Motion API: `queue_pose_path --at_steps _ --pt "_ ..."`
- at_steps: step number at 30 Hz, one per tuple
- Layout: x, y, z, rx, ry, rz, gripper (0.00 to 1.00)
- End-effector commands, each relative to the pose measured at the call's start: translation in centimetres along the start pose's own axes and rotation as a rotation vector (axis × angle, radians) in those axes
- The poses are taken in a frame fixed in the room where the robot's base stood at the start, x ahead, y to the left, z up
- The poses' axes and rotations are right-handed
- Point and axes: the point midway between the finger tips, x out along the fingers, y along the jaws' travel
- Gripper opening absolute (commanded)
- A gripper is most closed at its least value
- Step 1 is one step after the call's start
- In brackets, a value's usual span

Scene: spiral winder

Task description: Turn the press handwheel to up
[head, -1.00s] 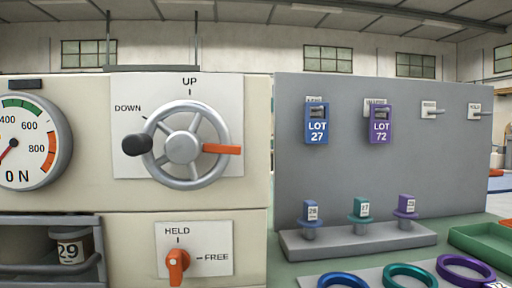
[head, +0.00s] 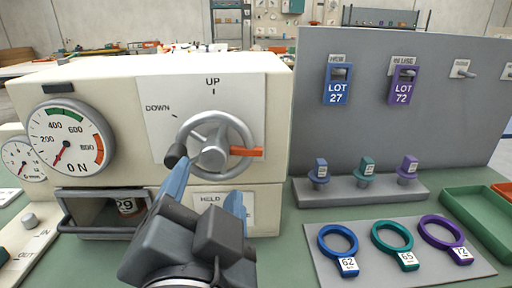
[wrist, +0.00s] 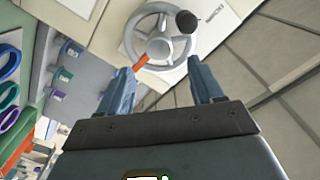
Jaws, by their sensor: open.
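The press handwheel (head: 243,128) is a grey spoked wheel on a white plate marked UP at the top and DOWN at the upper left. Its orange pointer (head: 246,152) points right, away from both marks. Its black knob (head: 176,155) sits at the lower left of the rim. My gripper (head: 208,195) is open, its blue fingers in front of and below the wheel, the left fingertip near the knob in the picture. In the wrist view the wheel (wrist: 178,58) lies beyond the open fingers (wrist: 163,85), the pointer (wrist: 140,63) between them and the knob (wrist: 186,21) farther off.
A HELD lever plate (head: 240,207) below the wheel is partly hidden by my gripper. A gauge (head: 66,140) and an open drawer (head: 85,212) are to the left. A grey panel (head: 430,130) with LOT tags, several coloured rings and a green tray (head: 480,215) are to the right.

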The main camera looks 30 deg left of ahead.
Motion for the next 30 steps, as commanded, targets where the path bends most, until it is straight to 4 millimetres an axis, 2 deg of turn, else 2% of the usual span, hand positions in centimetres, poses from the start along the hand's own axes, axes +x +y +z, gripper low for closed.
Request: queue_pose_path --at_steps 3,9,15,22,23,30 --pt "2.0 -0.1 -0.2 0.0 0.001 0.001 0.66" --pt "4.7 0.0 -0.1 0.001 0.0 0.001 0.66" --pt "5.9 0.1 -0.1 -0.001 0.001 0.001 0.66" --pt "6.0 0.1 -0.1 -0.001 0.001 0.0 0.66" --pt "6.0 0.1 0.0 -0.001 0.001 0.0 0.65" --pt "5.9 0.1 0.0 -0.001 0.0 0.0 0.42"
